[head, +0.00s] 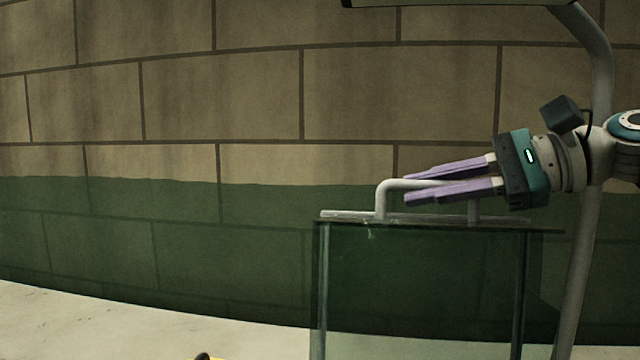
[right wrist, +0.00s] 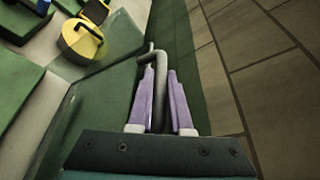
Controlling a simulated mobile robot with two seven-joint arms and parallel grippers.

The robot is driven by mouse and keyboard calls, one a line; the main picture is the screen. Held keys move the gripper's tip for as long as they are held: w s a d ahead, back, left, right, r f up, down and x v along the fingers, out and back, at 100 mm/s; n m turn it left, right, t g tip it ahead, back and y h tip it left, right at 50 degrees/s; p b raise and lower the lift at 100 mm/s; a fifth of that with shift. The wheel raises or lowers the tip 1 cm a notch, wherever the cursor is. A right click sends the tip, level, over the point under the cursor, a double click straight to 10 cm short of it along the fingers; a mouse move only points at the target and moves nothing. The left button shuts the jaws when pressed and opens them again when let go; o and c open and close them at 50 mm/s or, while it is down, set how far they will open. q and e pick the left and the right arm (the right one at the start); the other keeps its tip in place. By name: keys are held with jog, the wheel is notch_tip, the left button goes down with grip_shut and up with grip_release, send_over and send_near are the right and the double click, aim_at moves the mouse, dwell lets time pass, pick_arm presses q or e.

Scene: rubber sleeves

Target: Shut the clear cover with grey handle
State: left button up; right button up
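The clear cover (head: 345,215) lies almost level along the top of a clear tank (head: 420,285) in the head view, seen nearly edge-on. Whether a slim gap stays under it cannot be told. Its grey handle (head: 381,203) is a bent bar standing up from it. My right gripper (head: 405,188) reaches in from the right with two lilac fingers, one on each side of the handle's bar, and looks shut on it. In the right wrist view the grey handle (right wrist: 155,57) runs between the fingertips (right wrist: 160,72). My left gripper is not in view.
A block wall (head: 220,100), green on its lower part, stands behind the tank. A pale floor or ledge (head: 120,325) lies at lower left. The right wrist view shows a yellow round object (right wrist: 82,40) with a black handle and a blue object (right wrist: 25,22) at upper left.

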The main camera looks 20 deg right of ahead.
grip_shut()
dwell(0.7)
dwell(0.3)
